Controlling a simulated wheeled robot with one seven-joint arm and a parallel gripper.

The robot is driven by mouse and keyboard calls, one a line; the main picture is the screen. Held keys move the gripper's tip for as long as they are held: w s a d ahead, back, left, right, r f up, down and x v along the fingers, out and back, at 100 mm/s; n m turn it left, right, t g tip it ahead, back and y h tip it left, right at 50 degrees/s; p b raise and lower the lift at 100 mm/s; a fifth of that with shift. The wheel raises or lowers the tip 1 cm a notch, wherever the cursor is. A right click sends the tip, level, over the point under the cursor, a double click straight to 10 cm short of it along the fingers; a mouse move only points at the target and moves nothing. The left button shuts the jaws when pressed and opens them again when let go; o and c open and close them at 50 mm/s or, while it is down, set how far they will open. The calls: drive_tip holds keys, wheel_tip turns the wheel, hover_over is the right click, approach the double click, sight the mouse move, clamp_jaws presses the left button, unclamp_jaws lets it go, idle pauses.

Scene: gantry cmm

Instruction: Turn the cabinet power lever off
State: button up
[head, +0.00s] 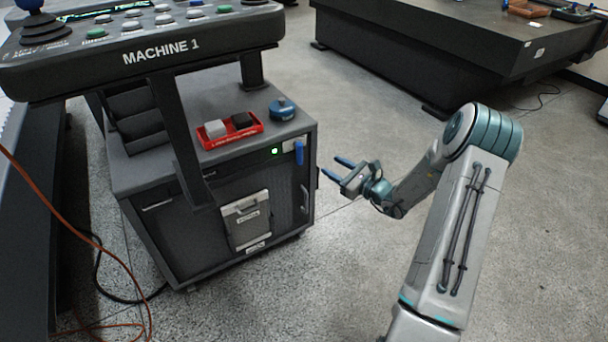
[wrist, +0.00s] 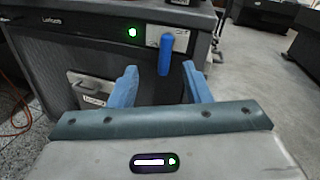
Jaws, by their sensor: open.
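The cabinet (head: 160,235) is a dark grey unit under the MACHINE 1 panel. Its blue power lever (head: 299,153) hangs down at the upper right of the front face, beside a lit green lamp (head: 275,151). In the wrist view the lever (wrist: 165,54) points downward and shows between the fingertips, with the green lamp (wrist: 132,32) to its left. My gripper (head: 341,169) is open and empty, to the right of the lever in the head view and apart from it. Its two blue fingers frame the lever in the wrist view (wrist: 160,72); whether they touch it looks unlikely.
A red tray (head: 230,142) with a light and a dark block and a blue round item (head: 282,108) stand on the cabinet top. An orange cable (head: 140,300) lies at left.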

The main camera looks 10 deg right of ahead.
sight(302, 157)
wheel_tip(302, 157, down, 5)
drive_tip(key=m+b, duration=0.2)
drive_tip(key=m, duration=0.1)
drive_tip(key=shift+t+h, duration=0.4)
drive_tip(key=b+x, duration=0.1)
drive_tip(key=x, duration=0.5)
drive_tip(key=b+x, duration=0.2)
drive_tip(key=x, duration=0.5)
drive_tip(key=shift+d+f, duration=0.15)
drive_tip(key=shift+f, duration=0.1)
drive_tip(key=shift+w+a+r, duration=0.1)
drive_tip(key=shift+w+a, duration=0.25)
drive_tip(key=shift+w, duration=0.3)
clamp_jaws()
drive_tip(key=shift+d, duration=0.1)
